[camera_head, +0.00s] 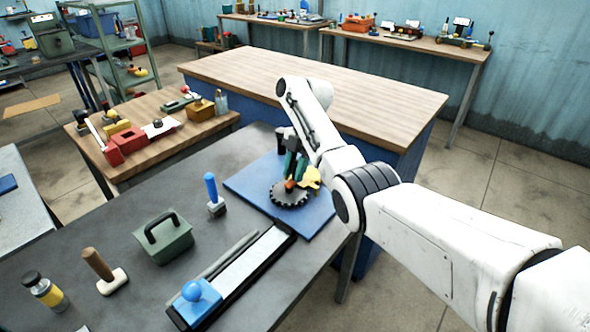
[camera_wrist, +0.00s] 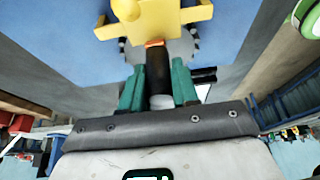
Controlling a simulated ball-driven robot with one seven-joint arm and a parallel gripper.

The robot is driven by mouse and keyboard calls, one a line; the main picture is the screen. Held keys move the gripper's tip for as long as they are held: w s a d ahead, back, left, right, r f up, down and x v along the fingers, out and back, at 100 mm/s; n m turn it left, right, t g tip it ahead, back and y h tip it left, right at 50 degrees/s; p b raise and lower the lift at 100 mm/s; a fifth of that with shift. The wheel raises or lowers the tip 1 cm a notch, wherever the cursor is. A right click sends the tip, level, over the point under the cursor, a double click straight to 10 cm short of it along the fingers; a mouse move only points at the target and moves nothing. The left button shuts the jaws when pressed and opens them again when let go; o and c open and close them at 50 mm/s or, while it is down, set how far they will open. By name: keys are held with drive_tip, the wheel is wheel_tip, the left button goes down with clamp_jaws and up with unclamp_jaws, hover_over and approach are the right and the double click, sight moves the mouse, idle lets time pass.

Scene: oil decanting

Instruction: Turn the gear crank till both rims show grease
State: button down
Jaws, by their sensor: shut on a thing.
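A dark toothed gear (camera_head: 291,196) lies on a blue board (camera_head: 250,185) at the far end of the grey workbench. A yellow part (camera_head: 313,178) with blunt teeth sits beside and above it; in the wrist view this yellow part (camera_wrist: 150,18) overlaps the dark gear (camera_wrist: 188,47). My gripper (camera_head: 291,172) is over the gear. In the wrist view its green fingers (camera_wrist: 158,78) are shut on a black upright handle (camera_wrist: 157,66), with an orange bit at its far end. I cannot make out grease on either rim.
A blue-handled tool (camera_head: 212,190), a green box with a handle (camera_head: 163,238), a long tray with a blue knobbed block (camera_head: 196,298), a wooden-handled stamp (camera_head: 100,268) and a yellow-banded bottle (camera_head: 45,290) stand on the bench (camera_head: 120,222). Bare bench lies between them.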

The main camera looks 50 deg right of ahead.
drive_tip(key=c, duration=0.9)
unclamp_jaws()
drive_tip(key=shift+a, duration=0.25)
drive_tip(key=shift+d, duration=0.1)
drive_tip(key=shift+r, duration=0.1)
drive_tip(key=p+v, duration=0.3)
drive_tip(key=v, duration=0.7)
drive_tip(key=shift+d+r+p, duration=0.2)
drive_tip(key=shift+r+p, duration=0.05)
drive_tip(key=shift+p, duration=0.15)
